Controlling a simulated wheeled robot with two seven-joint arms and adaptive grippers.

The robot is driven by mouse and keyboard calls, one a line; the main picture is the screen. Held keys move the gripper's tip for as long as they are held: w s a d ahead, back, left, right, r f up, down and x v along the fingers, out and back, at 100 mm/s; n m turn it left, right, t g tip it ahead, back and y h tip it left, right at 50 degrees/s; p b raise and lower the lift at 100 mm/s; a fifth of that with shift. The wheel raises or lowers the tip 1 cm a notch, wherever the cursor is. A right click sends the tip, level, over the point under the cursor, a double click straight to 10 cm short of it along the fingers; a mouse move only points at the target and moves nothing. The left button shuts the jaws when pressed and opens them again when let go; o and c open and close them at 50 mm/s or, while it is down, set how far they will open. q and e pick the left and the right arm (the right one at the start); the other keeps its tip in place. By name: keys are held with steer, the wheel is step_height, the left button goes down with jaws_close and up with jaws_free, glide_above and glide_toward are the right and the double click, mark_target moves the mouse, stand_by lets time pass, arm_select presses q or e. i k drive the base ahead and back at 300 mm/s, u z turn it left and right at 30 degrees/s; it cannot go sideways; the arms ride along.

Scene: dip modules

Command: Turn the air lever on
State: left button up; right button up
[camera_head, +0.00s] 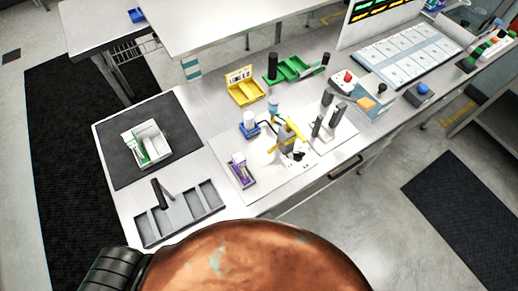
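A small station stands on a white board (262,182) in the middle of the workbench. It has a yellow bar-like part (292,129), which may be the air lever, but I cannot tell for sure or read its position. A blue part with a white cylinder (250,121) stands just left of it. Grey and dark upright parts (327,117) stand to its right. Neither of my grippers shows in the head view.
A purple holder (241,172) stands at the board's left. A grey divided tray (181,222) and a white box (147,145) on a dark mat lie further left. Yellow (244,91) and green (291,69) bins stand behind. A red-button box (345,80) is at right.

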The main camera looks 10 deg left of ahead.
mark_target(290, 125)
steer(key=u, duration=1.05)
steer(key=k, duration=1.35)
steer(key=z, duration=1.2)
